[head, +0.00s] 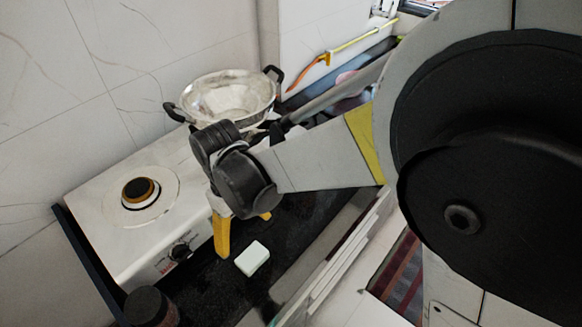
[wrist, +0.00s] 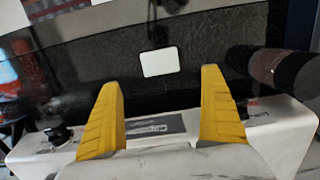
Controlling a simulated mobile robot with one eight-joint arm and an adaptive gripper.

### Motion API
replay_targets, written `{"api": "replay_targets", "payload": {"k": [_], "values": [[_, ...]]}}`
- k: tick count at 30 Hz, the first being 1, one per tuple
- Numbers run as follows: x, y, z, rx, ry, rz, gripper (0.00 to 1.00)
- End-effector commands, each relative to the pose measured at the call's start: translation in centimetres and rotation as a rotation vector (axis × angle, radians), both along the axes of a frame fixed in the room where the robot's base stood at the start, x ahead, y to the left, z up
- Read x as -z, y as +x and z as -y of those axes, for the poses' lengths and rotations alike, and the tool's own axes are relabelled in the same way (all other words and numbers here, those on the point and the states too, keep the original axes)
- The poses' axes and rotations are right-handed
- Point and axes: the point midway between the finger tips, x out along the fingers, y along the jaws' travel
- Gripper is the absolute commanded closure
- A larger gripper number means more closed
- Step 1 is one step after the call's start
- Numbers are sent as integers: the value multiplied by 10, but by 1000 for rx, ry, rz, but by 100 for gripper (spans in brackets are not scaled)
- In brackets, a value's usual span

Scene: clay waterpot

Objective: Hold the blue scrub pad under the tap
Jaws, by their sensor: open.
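My gripper (head: 242,230) is open and empty, its yellow fingers pointing down over the black counter. In the wrist view my gripper (wrist: 161,82) shows both fingers spread apart. A small pale, whitish-green block (head: 252,258) lies flat on the counter just in front of the fingers. It also shows in the wrist view (wrist: 160,62), beyond and between the fingertips, apart from them. No clearly blue pad shows; I cannot tell whether this block is the scrub pad. I cannot make out a tap for sure.
A white gas stove (head: 112,222) stands left of my gripper, with a metal pan (head: 228,98) on its far end. A dark round container (head: 150,306) stands at the near left. An orange and yellow item (head: 326,58) is by the far wall. The counter edge drops off right.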

Motion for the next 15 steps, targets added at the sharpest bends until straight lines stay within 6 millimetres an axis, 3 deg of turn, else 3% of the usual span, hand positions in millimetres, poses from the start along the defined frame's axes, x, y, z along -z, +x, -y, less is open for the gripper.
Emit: {"api": "replay_targets", "payload": {"k": [4,7,11,15], "values": [[-4,2,5,14,6,8,7],[-21,10,26,69,33,42,7],[-58,23,79,209,96,134,7],[-96,27,147,391,170,269,7]]}}
